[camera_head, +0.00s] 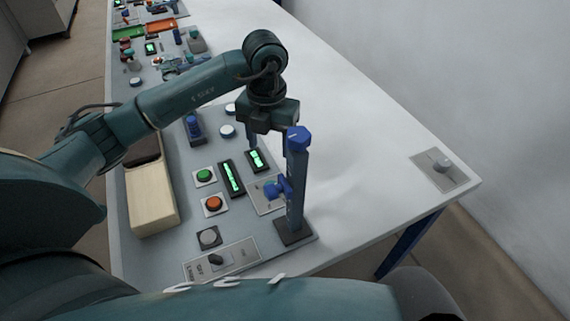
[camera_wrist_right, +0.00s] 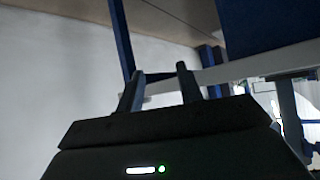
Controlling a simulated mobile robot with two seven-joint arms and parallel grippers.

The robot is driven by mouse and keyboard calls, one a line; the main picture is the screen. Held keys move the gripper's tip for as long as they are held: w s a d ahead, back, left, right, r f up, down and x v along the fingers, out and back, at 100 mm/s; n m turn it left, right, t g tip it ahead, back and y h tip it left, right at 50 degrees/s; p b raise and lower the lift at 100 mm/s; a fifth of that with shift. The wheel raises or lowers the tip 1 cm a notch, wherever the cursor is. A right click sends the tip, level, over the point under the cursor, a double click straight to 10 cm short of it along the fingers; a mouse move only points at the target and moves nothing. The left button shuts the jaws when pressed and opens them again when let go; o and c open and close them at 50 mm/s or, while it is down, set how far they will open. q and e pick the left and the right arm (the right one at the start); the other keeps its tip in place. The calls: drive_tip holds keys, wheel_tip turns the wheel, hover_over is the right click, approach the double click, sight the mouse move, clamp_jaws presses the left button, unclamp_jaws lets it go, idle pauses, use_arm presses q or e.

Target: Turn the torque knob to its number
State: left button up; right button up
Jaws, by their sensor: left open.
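A blue knob (camera_head: 278,188) sits on a pale plate beside a tall blue post (camera_head: 296,200), which partly hides that plate. A black selector knob (camera_head: 216,259) sits on a labelled plate at the near edge, and a grey knob (camera_head: 440,164) sits on a plate at the far right. I cannot tell for sure which is the torque knob. My left gripper (camera_head: 270,140) is open, pointing down above the panel, behind the top of the blue post. The post hides part of its fingers. My right gripper (camera_wrist_right: 160,74) is open and empty, away from the panel.
Green displays (camera_head: 231,178), a green button (camera_head: 204,176), an orange button (camera_head: 213,204) and a grey button (camera_head: 208,237) lie left of the post. A cream box (camera_head: 150,200) stands at the left.

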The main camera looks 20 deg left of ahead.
sight(271, 181)
use_arm(q)
wheel_tip(271, 181, down, 13)
drive_tip(key=shift+s+f+p, duration=0.1)
drive_tip(key=shift+f+p, duration=0.05)
drive_tip(key=shift+p, duration=0.75)
drive_tip(key=shift+c, duration=0.4)
drive_tip(key=c, duration=0.9)
